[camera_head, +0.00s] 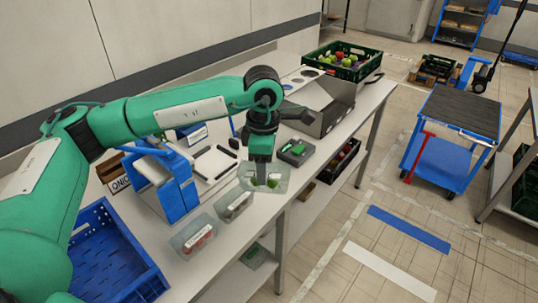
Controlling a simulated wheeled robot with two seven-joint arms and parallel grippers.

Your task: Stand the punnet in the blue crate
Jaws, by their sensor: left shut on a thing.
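The blue crate (142,258) stands at the lower left on the near end of the table, partly hidden behind my left arm. Its visible inside looks empty. My left gripper (262,181) points down and is shut on a clear punnet (282,187) with green items in it. The fingers reach into the punnet, which looks upright. I cannot tell whether it touches the table. Two other clear punnets are on the table nearer the crate: one with a pale label (234,206) and one with reddish contents (194,238). My right gripper is out of view.
A blue machine (177,190) and a white tray-like scale (213,163) stand behind the punnets. A dark device with green parts (295,151) and a metal chute (330,108) are beyond. A green crate of produce (343,61) sits at the far end. A blue cart (450,135) stands on the floor.

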